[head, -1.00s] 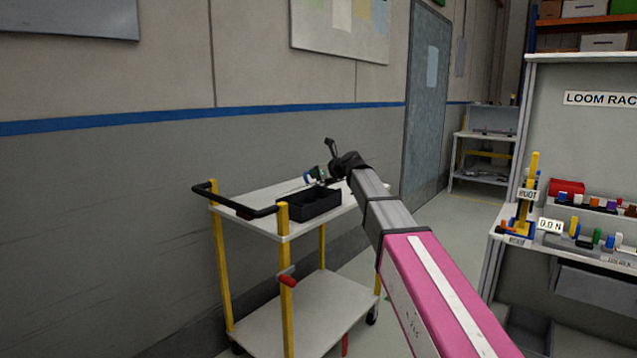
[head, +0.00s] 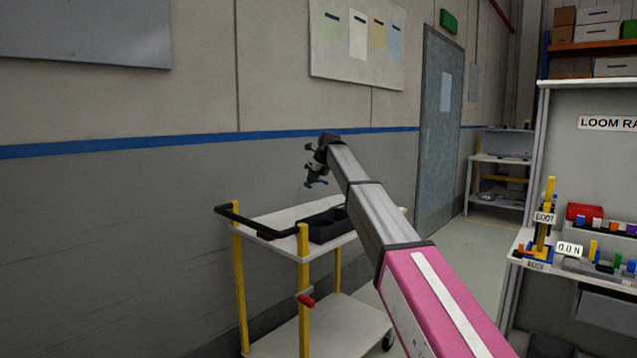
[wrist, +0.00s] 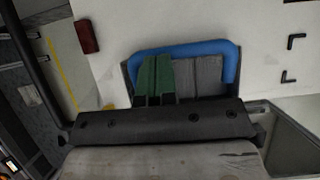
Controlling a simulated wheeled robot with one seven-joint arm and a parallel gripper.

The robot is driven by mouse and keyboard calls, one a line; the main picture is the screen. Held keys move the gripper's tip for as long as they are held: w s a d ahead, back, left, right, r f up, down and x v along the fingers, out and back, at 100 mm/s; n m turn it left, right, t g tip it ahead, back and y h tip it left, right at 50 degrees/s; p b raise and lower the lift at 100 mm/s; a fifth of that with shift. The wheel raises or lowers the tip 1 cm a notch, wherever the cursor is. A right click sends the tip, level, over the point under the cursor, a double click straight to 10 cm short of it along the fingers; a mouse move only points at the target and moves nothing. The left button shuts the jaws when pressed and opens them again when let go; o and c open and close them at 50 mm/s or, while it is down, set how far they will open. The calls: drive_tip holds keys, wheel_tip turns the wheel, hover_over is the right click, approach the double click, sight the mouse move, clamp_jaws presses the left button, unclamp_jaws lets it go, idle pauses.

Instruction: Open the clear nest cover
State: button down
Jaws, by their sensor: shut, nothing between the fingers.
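I cannot make out a clear nest cover in either view. My gripper (head: 316,180) is raised above the white cart, near the wall, in the head view. In the wrist view its green and grey fingers (wrist: 178,76) lie side by side, shut with nothing between them. A blue loop (wrist: 226,62) runs around the fingertips. I cannot tell whether the loop belongs to my gripper.
The white cart (head: 283,218) has a black handle and holds a black tray (head: 328,226). A dark red item (wrist: 87,37) lies on its top. The loom rack bench (head: 522,245), with several coloured parts and a 0.0 N display (head: 569,249), stands right. Floor shows between.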

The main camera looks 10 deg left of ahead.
drive_tip(key=shift+w+a+f, duration=0.15)
drive_tip(key=shift+w+a, duration=0.35)
drive_tip(key=shift+a, duration=0.35)
drive_tip(key=shift+w+a+f, duration=0.1)
drive_tip(key=shift+w+a, duration=0.45)
drive_tip(key=shift+a, duration=0.25)
drive_tip(key=shift+w+a+f, duration=0.15)
drive_tip(key=shift+w+a, duration=0.35)
drive_tip(key=shift+a, duration=0.35)
